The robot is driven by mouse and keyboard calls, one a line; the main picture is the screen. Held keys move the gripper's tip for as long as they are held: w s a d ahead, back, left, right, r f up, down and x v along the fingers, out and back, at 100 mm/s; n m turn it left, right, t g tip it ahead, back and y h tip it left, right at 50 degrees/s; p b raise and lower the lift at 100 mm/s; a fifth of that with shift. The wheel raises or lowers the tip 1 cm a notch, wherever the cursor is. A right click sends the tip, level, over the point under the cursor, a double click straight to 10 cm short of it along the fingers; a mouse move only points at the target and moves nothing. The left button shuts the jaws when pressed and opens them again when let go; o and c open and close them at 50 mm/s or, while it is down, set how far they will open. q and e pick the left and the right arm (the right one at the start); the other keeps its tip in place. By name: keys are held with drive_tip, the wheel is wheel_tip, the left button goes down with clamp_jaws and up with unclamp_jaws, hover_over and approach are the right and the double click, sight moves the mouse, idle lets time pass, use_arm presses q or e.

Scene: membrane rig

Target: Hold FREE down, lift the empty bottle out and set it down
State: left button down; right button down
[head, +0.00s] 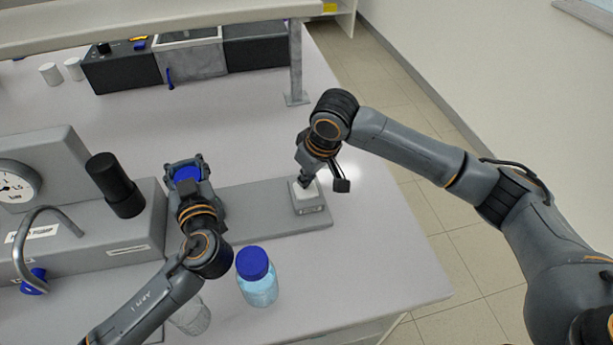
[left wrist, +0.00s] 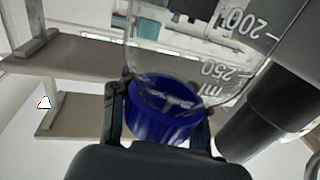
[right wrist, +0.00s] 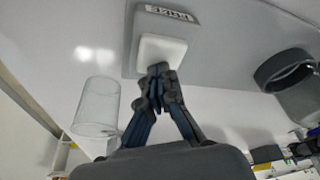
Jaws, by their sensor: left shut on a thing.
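In the head view my left gripper (head: 187,180) is around a blue cap (head: 188,174) at the left end of the grey plate. In the left wrist view its fingers are shut on the blue cap (left wrist: 162,115) of a clear, empty-looking bottle (left wrist: 190,45) with ml marks. The bottle's far end is cut off, so I cannot tell whether it rests on anything. My right gripper (right wrist: 158,72) has its fingers together, with the tips at the edge of the white FREE button (right wrist: 162,52). The button (head: 306,194) is partly hidden in the head view; I cannot tell how far down it is.
A blue-capped bottle of pale blue liquid (head: 257,280) stands at the front. A clear glass vessel (head: 190,318) is partly behind my left arm. The pump (head: 85,235) with a black cylinder (head: 115,185) stands left. Bench at front right is clear.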

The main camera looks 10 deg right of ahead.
drive_tip(key=shift+s+f, duration=0.25)
drive_tip(key=shift+f, duration=0.1)
use_arm(q)
wheel_tip(320, 180, up, 6)
idle(1.3)
drive_tip(key=shift+r, duration=0.1)
use_arm(e)
drive_tip(key=shift+w+r, duration=0.15)
drive_tip(key=shift+r, duration=3.6)
drive_tip(key=shift+w, duration=0.1)
